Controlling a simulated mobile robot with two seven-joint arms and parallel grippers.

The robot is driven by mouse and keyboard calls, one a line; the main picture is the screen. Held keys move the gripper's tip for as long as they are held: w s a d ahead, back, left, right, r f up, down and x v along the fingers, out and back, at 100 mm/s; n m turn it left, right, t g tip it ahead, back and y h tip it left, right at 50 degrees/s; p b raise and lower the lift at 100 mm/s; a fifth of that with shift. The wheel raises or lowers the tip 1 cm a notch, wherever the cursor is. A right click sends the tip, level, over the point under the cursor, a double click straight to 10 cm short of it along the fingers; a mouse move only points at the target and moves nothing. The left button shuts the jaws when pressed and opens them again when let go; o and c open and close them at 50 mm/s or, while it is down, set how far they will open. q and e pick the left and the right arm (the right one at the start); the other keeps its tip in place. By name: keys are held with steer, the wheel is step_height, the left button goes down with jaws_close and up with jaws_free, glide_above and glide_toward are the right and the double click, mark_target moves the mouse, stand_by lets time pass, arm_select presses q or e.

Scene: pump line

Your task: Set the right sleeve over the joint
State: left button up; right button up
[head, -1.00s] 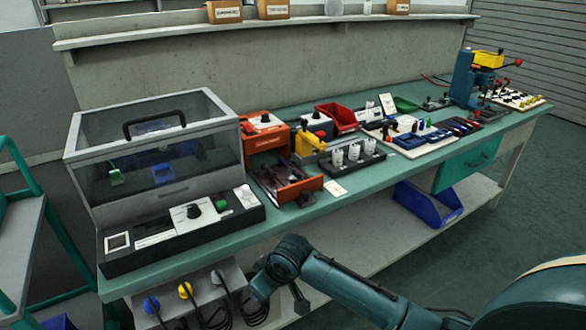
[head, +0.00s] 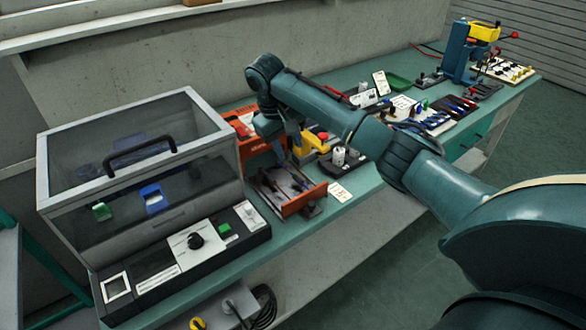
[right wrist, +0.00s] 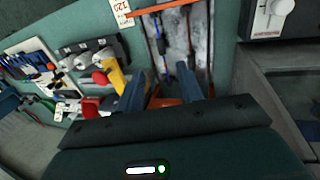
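My right gripper (head: 287,150) hangs over the back of an open tray (head: 309,200) with an orange front, beside an orange box. In the right wrist view its two dark blue fingers (right wrist: 165,88) are apart with nothing visible between them. In that view the tray's grey floor (right wrist: 181,40) holds two thin dark lines, one with a blue part (right wrist: 163,46) and one with a red part (right wrist: 191,58). These may be the joint and sleeves, but I cannot tell which is the right sleeve. The fingertips are apart from them. My left gripper is out of view.
The orange box (head: 247,150) stands behind the tray. A clear-lidded case (head: 75,205) is at the left. A yellow-topped device (head: 318,141) and a black rack (head: 355,167) with white cylinders stand right of the tray. Tools and boards fill the bench farther right.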

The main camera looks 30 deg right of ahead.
mark_target(301, 180)
steer(key=x, duration=1.2)
steer(key=shift+s+f, duration=0.2)
steer(key=shift+s, duration=0.05)
steer(key=shift+c, duration=0.3)
jaws_close()
